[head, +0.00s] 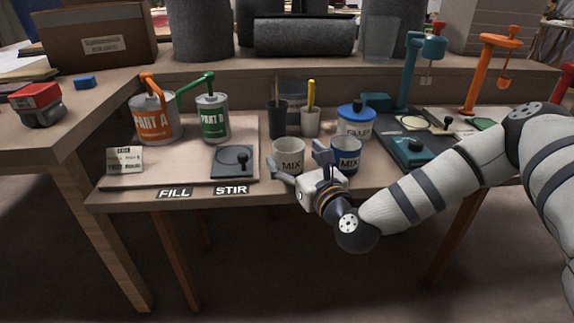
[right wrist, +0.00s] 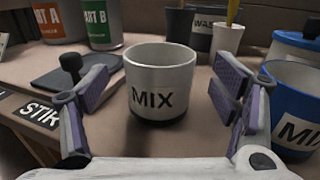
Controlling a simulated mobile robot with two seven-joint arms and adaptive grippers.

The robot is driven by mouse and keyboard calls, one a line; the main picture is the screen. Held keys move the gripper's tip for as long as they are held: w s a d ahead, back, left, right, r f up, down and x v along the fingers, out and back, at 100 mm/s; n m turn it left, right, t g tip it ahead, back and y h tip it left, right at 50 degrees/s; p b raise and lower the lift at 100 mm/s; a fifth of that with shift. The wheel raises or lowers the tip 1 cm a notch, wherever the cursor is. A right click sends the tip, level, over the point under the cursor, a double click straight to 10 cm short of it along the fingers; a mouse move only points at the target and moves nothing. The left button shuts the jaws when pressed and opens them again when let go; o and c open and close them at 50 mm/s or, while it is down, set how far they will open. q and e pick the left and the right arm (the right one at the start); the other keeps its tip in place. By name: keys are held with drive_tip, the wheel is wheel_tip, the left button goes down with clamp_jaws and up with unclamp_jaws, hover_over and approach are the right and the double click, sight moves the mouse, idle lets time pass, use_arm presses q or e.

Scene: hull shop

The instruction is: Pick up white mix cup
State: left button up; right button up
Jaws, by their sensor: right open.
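The white mix cup (head: 288,158) stands upright on the workbench, with black MIX lettering facing me. In the right wrist view the white mix cup (right wrist: 160,82) sits ahead, roughly centred between the fingers. My right gripper (head: 299,163) is at the cup's near side, its fingers spread. In the right wrist view my right gripper (right wrist: 163,97) is open and empty, one finger pad on each side of the cup's outline. My left gripper is not in view.
The STIR pad with a black knob (head: 233,161) lies left of the cup. Dark and pale holders (head: 277,120) stand behind it, and the FILLER tub (head: 356,122) is back right. PART A (head: 153,122) and PART B (head: 213,121) cans stand left.

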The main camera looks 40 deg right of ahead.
sight(283, 144)
drive_tip(key=x, duration=0.3)
drive_tip(key=shift+w, duration=0.2)
drive_tip(key=c, duration=1.3)
drive_tip(key=shift+o, duration=0.2)
